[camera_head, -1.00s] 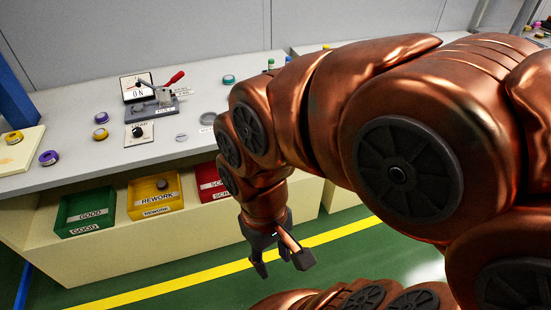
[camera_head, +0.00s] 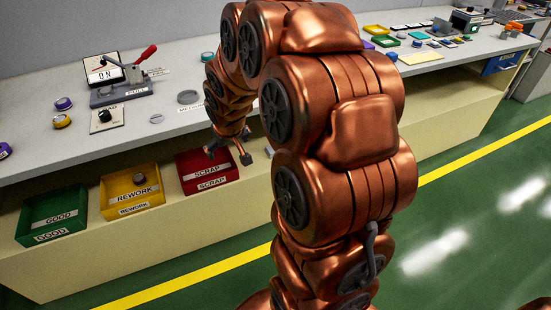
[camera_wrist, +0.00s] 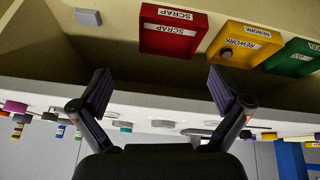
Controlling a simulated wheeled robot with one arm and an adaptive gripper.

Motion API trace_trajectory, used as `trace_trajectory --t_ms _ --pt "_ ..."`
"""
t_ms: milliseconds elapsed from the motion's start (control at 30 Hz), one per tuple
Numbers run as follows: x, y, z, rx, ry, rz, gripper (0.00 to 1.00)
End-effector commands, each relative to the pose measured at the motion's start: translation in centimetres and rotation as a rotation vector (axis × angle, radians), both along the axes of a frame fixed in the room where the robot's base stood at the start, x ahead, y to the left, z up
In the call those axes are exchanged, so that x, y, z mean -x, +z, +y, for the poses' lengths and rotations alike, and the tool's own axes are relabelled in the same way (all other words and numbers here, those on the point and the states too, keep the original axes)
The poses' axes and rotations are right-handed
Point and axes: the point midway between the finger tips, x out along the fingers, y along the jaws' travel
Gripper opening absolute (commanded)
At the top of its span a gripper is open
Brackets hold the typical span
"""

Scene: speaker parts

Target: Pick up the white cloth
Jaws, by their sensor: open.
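A small pale grey-white folded-looking piece (camera_wrist: 88,17) lies beside the red scrap bin in the wrist view, which shows the scene upside down. It may be the white cloth. In the head view a small pale patch (camera_head: 269,152) shows just right of my gripper, partly hidden by my arm. My gripper (camera_head: 229,156) is open and empty, in front of the right part of the scrap bin in the head view. In the wrist view the two fingers (camera_wrist: 160,92) are wide apart with nothing between them.
The red scrap bin (camera_head: 207,184), yellow rework bin (camera_head: 132,208) and green good bin (camera_head: 52,236) sit on the lower shelf. The worktop (camera_head: 60,160) above carries a lever press (camera_head: 120,92) and small coloured parts. Green floor (camera_head: 450,240) lies open at right.

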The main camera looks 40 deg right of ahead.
Motion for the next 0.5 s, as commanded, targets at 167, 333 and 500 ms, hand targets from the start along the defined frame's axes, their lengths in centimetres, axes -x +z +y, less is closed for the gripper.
trace_trajectory --t_ms 167,333,500 --pt "-5.3 -6.0 -5.3 0.023 -0.024 -0.131 1.00" --pt "-9.3 -10.8 -10.4 0.044 -0.041 -0.261 1.00" --pt "-12.2 -15.7 -15.5 0.064 -0.059 -0.390 1.00"
